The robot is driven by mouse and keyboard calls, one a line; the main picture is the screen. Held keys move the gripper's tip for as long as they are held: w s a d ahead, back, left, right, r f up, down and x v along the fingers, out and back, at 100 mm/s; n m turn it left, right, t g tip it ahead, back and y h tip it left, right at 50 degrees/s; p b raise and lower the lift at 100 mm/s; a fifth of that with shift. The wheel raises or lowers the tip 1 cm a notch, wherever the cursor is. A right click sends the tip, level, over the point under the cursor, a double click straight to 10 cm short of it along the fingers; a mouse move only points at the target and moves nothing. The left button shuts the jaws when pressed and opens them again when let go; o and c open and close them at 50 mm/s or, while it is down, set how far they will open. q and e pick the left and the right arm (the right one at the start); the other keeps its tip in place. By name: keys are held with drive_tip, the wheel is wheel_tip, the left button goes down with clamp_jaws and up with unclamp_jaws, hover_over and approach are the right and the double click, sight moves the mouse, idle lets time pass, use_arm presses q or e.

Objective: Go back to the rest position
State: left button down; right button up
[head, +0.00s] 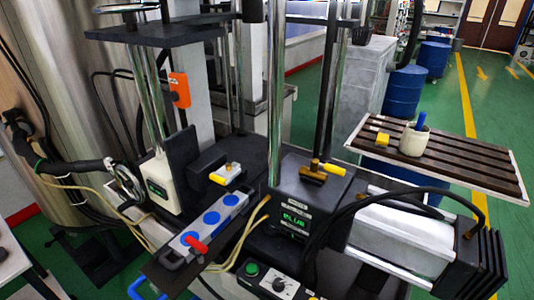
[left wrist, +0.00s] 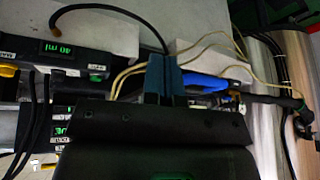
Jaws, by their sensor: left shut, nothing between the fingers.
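My left gripper (left wrist: 166,62) shows in the left wrist view, with two blue-grey fingers together and nothing held between them. Its dark body fills the lower middle of that view. The fingers are over machine housings and pale cables; whether they touch anything I cannot tell. I make out neither gripper in the head view, and the right one is not in view.
The dispensing machine has a black display box (head: 293,205), chrome columns and a blue-socketed strip (head: 212,218) with a red plug. Loose cables hang around it. A slatted table (head: 465,155) holds a white cup (head: 414,141) and a yellow block (head: 382,139). Blue drums (head: 404,92) stand behind.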

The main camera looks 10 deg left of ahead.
use_arm(q)
drive_tip(key=w+f+t+b, duration=0.2)
drive_tip(key=w+f+t, duration=0.3)
drive_tip(key=f, duration=0.6)
drive_tip(key=shift+m+t+h, duration=0.3)
drive_tip(key=shift+t+h, duration=0.1)
drive_tip(key=shift+t, duration=0.3)
use_arm(e)
drive_tip(key=shift+w+f, duration=0.5)
drive_tip(key=shift+w, duration=0.05)
